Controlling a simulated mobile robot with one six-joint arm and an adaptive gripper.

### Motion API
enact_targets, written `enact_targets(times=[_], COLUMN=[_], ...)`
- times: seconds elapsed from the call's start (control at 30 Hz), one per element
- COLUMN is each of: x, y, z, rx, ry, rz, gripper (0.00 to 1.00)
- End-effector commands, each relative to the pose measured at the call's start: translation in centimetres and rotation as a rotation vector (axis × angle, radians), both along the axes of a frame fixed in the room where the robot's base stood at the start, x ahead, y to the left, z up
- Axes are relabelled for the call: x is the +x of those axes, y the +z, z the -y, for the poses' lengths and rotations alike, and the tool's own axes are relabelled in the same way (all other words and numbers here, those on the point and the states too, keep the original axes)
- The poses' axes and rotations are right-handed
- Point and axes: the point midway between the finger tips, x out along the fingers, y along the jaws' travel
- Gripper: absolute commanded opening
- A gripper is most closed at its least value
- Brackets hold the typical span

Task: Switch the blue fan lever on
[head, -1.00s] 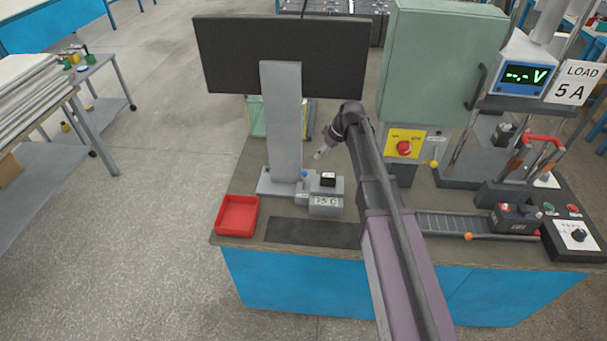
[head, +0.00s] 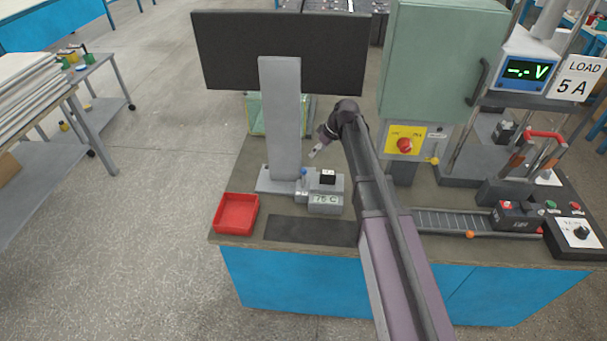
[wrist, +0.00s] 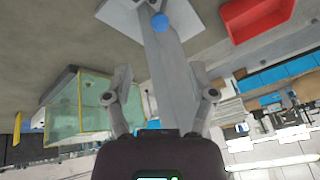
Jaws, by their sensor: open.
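The blue fan lever (head: 304,173) stands on the small grey unit with a 75 C display (head: 325,200), beside the foot of the grey monitor column. Its round blue knob also shows in the wrist view (wrist: 160,22), near the top middle, ahead of the fingers. My gripper (head: 312,154) is just above and behind the lever in the head view, apart from it. In the wrist view my gripper (wrist: 165,85) has its two fingers spread, with nothing held between them. The lever's lower part is hard to make out.
The grey monitor column (head: 280,125) rises close to the left of my gripper. A red tray (head: 236,214) sits at the bench's left front. A green cabinet (head: 440,60) with a red switch stands right. A dark mat (head: 310,231) lies clear in front.

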Motion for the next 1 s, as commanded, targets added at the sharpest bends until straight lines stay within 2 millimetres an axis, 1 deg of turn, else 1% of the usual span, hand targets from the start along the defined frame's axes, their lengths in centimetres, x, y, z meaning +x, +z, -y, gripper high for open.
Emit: enact_targets(times=[0.03,0.1,1.0], x=[0.1,0.1,0.7], y=[-0.8,-1.3,-8.2], z=[-0.2,-0.4,-3.7], rx=[0.000,0.000,-0.001], ry=[0.001,0.001,0.001], rz=[0.000,0.000,0.000], gripper=[0.73,0.73,0.73])
